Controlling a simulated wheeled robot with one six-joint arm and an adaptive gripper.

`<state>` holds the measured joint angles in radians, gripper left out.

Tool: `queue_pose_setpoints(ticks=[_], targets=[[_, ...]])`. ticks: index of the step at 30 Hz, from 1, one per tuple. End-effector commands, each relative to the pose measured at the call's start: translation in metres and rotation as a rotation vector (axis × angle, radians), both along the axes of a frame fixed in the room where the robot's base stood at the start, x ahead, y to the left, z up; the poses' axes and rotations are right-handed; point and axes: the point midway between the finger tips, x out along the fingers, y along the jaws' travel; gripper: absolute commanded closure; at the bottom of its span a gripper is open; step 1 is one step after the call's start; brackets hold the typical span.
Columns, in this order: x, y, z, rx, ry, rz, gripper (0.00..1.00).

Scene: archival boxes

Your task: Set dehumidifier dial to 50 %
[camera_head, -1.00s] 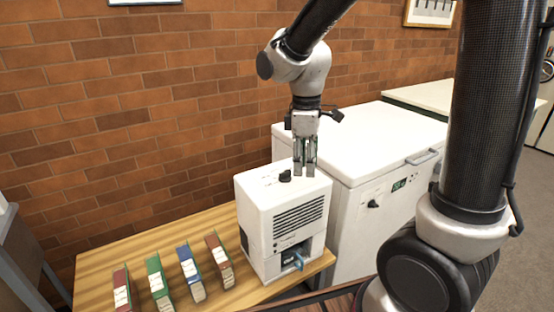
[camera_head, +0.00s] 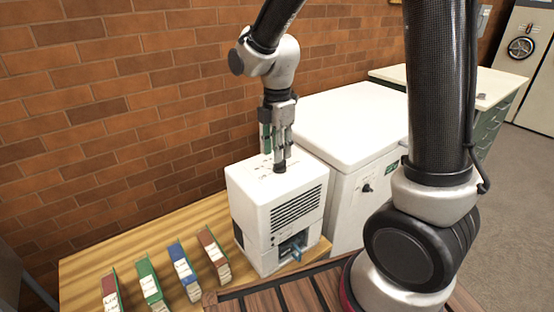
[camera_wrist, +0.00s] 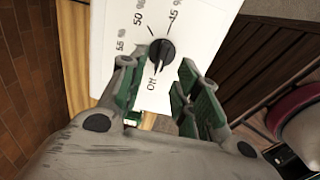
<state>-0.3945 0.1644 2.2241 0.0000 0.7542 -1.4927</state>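The white dehumidifier (camera_head: 250,208) stands on the wooden table, with a grille and an open lower bay on its front. The knob's long axis runs roughly between the upper right and the "Off" side; which end is the pointer is hard to tell. My gripper (camera_head: 275,158) points down just above the dial. In the wrist view my gripper (camera_wrist: 156,70) is open, its green-padded fingers apart on either side of the dial's near side, apparently empty.
Several coloured binders (camera_head: 184,270) stand on the wooden table (camera_head: 85,268) left of the dehumidifier. A white chest freezer (camera_head: 345,120) stands close on its right, with a black knob and a green display. A brick wall (camera_head: 120,110) is behind.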

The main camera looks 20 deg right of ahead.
Motion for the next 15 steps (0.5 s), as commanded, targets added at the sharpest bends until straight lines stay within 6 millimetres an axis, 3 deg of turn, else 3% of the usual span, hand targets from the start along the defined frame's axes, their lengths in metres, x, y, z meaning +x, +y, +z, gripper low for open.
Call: queue_pose_setpoints(ticks=[6,15], targets=[[-0.001,0.0,-0.031,-0.001,0.002,-0.001,0.68],[0.0,0.0,-0.039,0.0,-0.001,-0.002,0.68]])
